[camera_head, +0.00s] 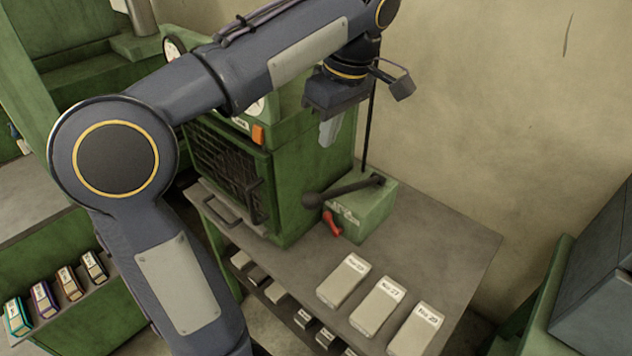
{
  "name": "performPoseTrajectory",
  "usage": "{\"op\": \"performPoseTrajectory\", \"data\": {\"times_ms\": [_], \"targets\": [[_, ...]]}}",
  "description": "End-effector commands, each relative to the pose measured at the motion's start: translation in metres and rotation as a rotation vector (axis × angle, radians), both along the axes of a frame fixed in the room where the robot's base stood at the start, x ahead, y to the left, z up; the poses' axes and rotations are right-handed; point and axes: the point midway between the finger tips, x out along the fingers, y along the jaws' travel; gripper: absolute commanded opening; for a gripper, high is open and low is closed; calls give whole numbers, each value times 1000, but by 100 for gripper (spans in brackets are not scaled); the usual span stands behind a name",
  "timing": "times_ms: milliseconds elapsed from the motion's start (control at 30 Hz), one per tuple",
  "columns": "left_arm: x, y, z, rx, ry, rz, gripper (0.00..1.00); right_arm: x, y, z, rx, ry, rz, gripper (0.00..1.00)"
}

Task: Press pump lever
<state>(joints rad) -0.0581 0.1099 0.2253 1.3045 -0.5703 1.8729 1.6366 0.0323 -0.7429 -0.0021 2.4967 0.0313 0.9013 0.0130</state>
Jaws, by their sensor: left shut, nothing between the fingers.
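The pump is a small green box (368,212) on the bench, right of the green oven-like machine. Its dark lever (345,191) runs from a pivot at the upper right of the box to a round black knob (312,201) at the left. A red valve handle (332,223) sits on the front of the box. My left gripper (328,133) is shut and empty. It points down above the lever and appears apart from it, in front of the green machine. My right gripper is not in view.
The green machine (293,190) with a barred door stands left of the pump. Labelled pale blocks (378,306) lie on the bench (440,236) in front. A thin dark rod (369,125) rises behind the pump. The bench's right side is clear.

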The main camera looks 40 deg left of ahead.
Motion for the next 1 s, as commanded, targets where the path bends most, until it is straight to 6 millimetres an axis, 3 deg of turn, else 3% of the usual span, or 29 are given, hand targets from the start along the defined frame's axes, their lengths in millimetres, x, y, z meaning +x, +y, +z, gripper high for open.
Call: {"op": "performPoseTrajectory", "data": {"times_ms": [600, 800, 1000], "targets": [[-4, 23, -111, -1, 4, 1, 0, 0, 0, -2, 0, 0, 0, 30], [-4, 26, -130, -1, 1, 0, 0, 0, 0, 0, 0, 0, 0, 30], [-3, 27, -134, -1, 0, -1, 0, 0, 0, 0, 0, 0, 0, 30]]}}
